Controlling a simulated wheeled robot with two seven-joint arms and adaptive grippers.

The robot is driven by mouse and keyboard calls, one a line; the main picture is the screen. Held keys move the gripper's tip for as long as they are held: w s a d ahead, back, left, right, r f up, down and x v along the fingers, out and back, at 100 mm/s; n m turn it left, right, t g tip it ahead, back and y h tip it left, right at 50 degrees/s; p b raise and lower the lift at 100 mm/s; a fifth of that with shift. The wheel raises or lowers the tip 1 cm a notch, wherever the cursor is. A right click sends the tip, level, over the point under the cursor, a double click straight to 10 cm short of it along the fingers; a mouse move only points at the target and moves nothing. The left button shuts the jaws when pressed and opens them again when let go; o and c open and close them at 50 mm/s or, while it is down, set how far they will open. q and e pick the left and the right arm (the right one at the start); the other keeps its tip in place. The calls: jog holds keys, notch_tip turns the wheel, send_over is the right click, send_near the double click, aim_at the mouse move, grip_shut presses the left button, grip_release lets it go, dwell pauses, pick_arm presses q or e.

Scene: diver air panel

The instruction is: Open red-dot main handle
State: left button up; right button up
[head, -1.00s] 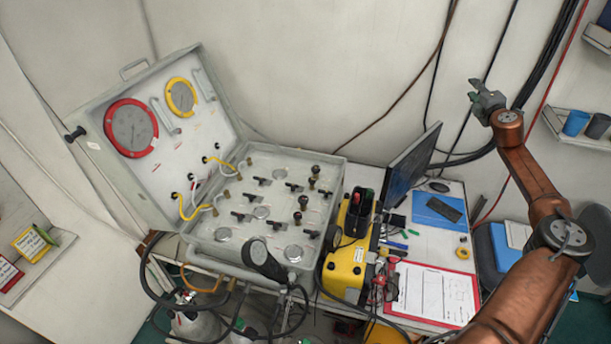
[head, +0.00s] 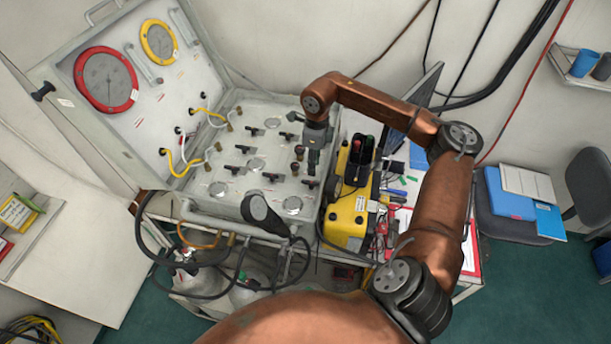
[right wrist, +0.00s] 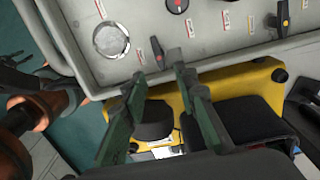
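The diver air panel (head: 235,190) is an open grey case with several small dark valve handles on its deck. My right gripper (head: 312,165) hangs over the right edge of this deck and hides part of it. In the right wrist view, its two green fingers (right wrist: 161,74) are apart with nothing between them. A small dark handle with a reddish mark (right wrist: 157,52) lies on the panel just ahead of the fingertips; no contact shows. Another dark handle with a yellow-orange dot (right wrist: 283,19) is farther right. My left gripper is out of view.
A yellow-and-black box (head: 349,218) stands close against the panel's right side, beneath the gripper in the wrist view. A dark handset (head: 262,213) lies at the panel's front edge. The raised lid (head: 130,120) carries a red and a yellow gauge. Hoses hang below the front.

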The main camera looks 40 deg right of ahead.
aim_at(311, 182)
jog(key=shift+a+f, duration=0.1)
jog(key=shift+f, duration=0.2)
jog(key=f, duration=0.2)
jog(key=f+p, duration=0.1)
jog(key=f, duration=0.4)
jog(key=shift+w+a+f, duration=0.1)
jog(key=shift+w+a, duration=0.15)
jog(key=shift+c, duration=0.4)
